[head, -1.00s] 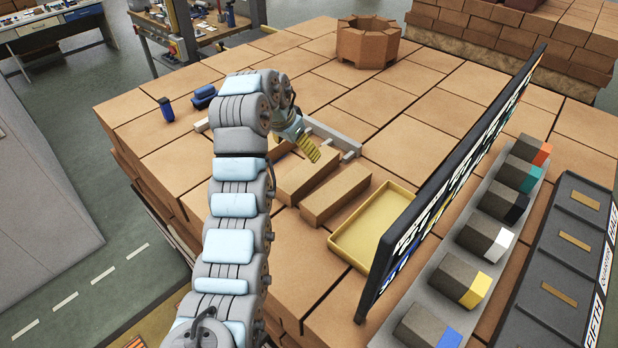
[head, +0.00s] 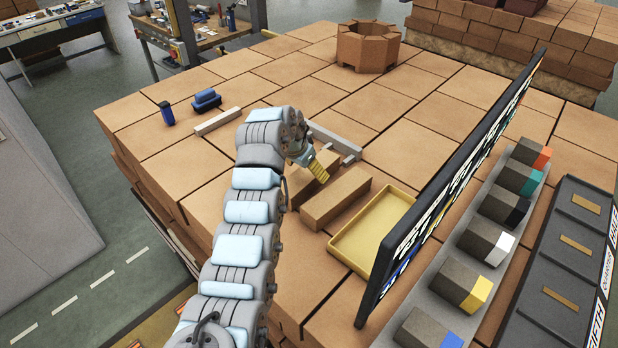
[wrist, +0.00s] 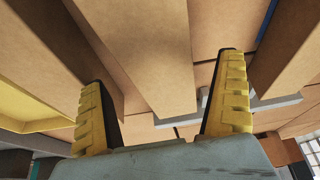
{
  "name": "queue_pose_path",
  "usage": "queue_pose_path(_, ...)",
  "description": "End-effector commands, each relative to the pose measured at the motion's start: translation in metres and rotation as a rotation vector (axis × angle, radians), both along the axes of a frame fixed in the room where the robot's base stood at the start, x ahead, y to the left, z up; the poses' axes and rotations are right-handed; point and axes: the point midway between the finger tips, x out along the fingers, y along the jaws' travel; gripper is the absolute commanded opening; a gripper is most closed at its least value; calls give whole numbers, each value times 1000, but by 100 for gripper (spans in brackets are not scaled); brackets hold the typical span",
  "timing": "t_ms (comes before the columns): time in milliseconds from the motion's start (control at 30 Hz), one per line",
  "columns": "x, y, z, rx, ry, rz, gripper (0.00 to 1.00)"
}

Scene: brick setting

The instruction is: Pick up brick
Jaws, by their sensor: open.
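Two long tan bricks lie side by side on the brick-topped surface. In the head view, the brick nearer the tray (head: 336,196) is in full view; the other brick (head: 304,186) is partly hidden by my arm and gripper. My gripper (head: 322,167) is open at this second brick's far end. In the wrist view, my gripper's two yellow ribbed fingers (wrist: 163,110) are spread apart with nothing gripped. A brick (wrist: 150,55) runs into the space between them. Another brick (wrist: 55,50) lies to its left. I cannot tell the exact height of the fingers above the brick.
A yellow tray (head: 345,243) lies right of the bricks, beside a dark upright panel (head: 440,200). A grey bar frame (head: 335,139) lies just beyond my gripper. Blue items (head: 206,100) sit at the far left. A brick ring (head: 367,47) stands at the back.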

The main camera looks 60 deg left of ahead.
Motion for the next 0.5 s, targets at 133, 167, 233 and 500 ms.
queue_pose_path(133, 2, 2, -8, -2, 2, 1, 100)
queue_pose_path(167, 3, 2, -11, -4, 3, 0, 100)
queue_pose_path(233, 5, 3, -14, -2, 2, 0, 100)
queue_pose_path(500, 11, 5, -30, -1, 2, -1, 100)
